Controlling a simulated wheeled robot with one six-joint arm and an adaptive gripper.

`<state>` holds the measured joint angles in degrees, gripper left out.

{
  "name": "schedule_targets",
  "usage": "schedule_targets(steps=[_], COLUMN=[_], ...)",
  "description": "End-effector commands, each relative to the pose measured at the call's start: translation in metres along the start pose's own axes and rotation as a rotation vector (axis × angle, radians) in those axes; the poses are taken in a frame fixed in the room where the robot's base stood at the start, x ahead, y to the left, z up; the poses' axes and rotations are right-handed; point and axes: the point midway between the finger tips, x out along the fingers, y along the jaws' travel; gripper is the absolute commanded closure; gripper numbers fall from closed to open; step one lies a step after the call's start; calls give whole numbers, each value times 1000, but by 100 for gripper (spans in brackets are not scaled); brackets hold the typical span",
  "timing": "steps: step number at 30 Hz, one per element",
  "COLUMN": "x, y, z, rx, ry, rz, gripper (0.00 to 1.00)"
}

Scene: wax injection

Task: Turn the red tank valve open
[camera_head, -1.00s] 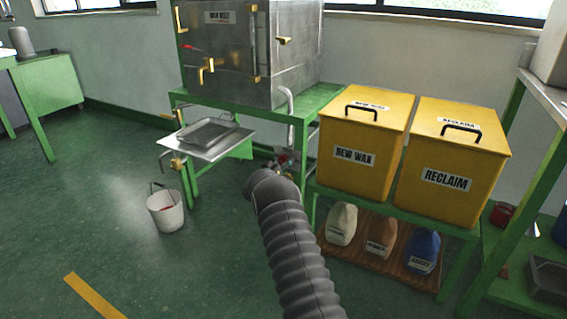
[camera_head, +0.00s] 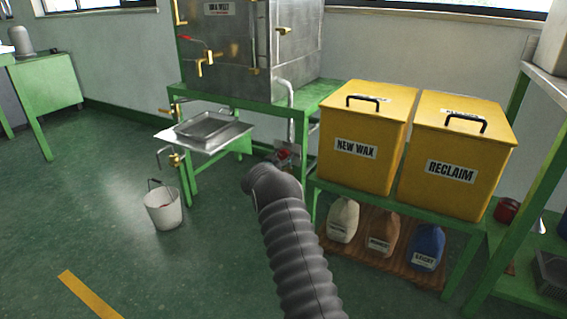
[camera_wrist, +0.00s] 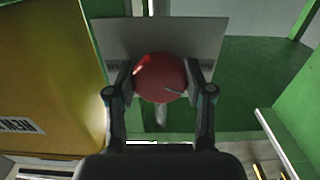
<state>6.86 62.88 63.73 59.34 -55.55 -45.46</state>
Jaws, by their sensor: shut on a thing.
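A round red valve knob (camera_wrist: 161,77) fills the middle of the wrist view, with a flat grey plate behind it. My gripper (camera_wrist: 161,86) is shut on the knob, one finger touching each side. In the head view a small red part (camera_head: 284,153) shows just beyond the end of my dark ribbed arm, below the steel tank (camera_head: 225,55). My gripper is mostly hidden there by the arm. How far the knob is turned cannot be told.
A pipe (camera_head: 291,115) runs down from the tank beside the green stand (camera_head: 310,97). The yellow NEW WAX box (camera_head: 350,172) is close on the right, with the RECLAIM box (camera_head: 440,195) beyond. A metal tray (camera_head: 207,127) and white bucket (camera_head: 163,210) are on the left.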

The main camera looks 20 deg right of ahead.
Motion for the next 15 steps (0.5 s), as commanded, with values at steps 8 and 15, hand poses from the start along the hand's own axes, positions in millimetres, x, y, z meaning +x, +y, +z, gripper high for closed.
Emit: schedule_targets(steps=[8, 15], x=[0, 0], y=[0, 0], z=[4, 2], rx=[263, 490], ry=[1, 1], rz=[0, 0], gripper=[83, 83])
